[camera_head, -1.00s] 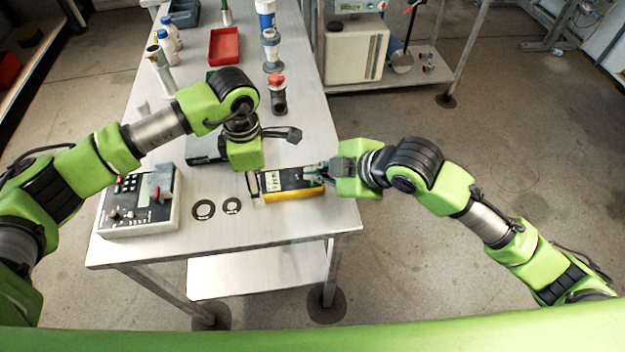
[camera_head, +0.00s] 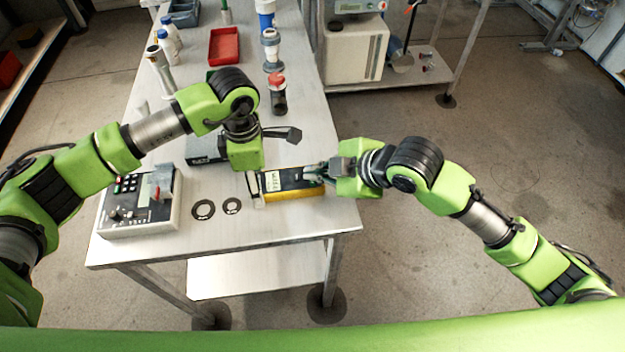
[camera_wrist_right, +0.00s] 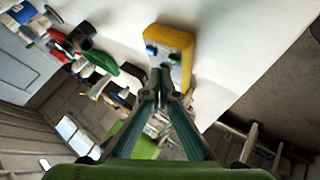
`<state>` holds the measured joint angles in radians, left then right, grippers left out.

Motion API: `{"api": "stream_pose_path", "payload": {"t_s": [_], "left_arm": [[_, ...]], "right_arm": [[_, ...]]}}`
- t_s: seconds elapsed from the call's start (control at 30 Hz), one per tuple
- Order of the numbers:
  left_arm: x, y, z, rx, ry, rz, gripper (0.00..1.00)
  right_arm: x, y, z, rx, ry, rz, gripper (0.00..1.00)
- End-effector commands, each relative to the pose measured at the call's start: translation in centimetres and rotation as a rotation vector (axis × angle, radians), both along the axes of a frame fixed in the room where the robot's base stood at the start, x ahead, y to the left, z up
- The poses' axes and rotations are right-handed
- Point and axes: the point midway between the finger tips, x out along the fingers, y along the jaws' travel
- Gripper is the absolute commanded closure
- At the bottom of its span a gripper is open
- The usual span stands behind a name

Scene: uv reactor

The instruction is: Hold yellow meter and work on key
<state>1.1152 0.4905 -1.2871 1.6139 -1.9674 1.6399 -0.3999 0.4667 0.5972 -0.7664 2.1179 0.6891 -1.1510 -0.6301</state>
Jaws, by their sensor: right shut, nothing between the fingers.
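The yellow meter (camera_head: 293,195), with a dark face, lies on the metal table near its front right corner. It also shows in the right wrist view (camera_wrist_right: 170,43), with blue keys or sockets near its lower end. My right gripper (camera_head: 310,175) comes in from the right over the meter's right end. In the right wrist view its two fingers (camera_wrist_right: 160,76) meet at the tips over the keys, with nothing between them; I cannot tell whether they touch. My left gripper (camera_head: 252,185) points down at the meter's left end. Its fingertips are mostly hidden, so its grip is unclear.
A control box (camera_head: 140,212) with a red-topped part stands at the table's front left. Two dark rings (camera_head: 203,210) lie beside it. A red-capped jar (camera_head: 277,95), a red tray (camera_head: 224,46) and bottles stand farther back. The table's front strip is clear.

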Motion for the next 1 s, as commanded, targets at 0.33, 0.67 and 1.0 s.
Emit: {"api": "stream_pose_path", "payload": {"t_s": [0.33, 0.67, 1.0], "left_arm": [[0.0, 0.0, 0.0, -0.001, -0.001, 0.000, 0.77], [0.0, 0.0, 0.0, -0.001, -0.001, 0.000, 0.77], [0.0, 0.0, 0.0, -0.001, -0.001, 0.000, 0.77]], "right_arm": [[-0.1, 0.0, -0.5, -0.001, 0.002, 0.000, 1.00], [0.0, 0.0, -0.8, 0.000, 0.000, 0.000, 1.00], [0.0, 0.0, -1.0, 0.000, 0.000, 0.000, 1.00]]}}
